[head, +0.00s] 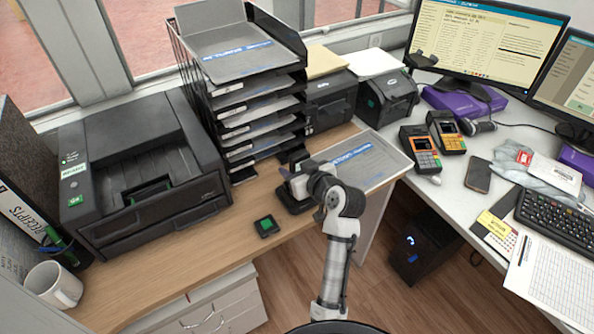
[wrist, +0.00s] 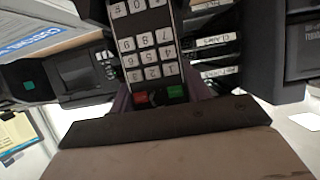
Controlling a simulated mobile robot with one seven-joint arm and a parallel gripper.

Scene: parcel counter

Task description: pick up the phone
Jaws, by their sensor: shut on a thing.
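A dark handset phone (wrist: 150,45) with white number keys and a red and a green key fills the top middle of the wrist view. My gripper (head: 291,182) is shut on it; a broad dark finger (wrist: 165,125) crosses the lower part of the wrist view, hiding the phone's near end. In the head view my gripper is low over the wooden desk, by a black base (head: 293,204). My wrist hides most of the phone there. I cannot tell whether the phone is clear of the base.
A tall black tray stack (head: 240,120) stands behind, with a printer (head: 145,170) left. A grey tray (head: 375,165) lies close right. A small black-green block (head: 266,226) lies in front. Card terminals (head: 421,147) and a smartphone (head: 478,176) lie on the white desk.

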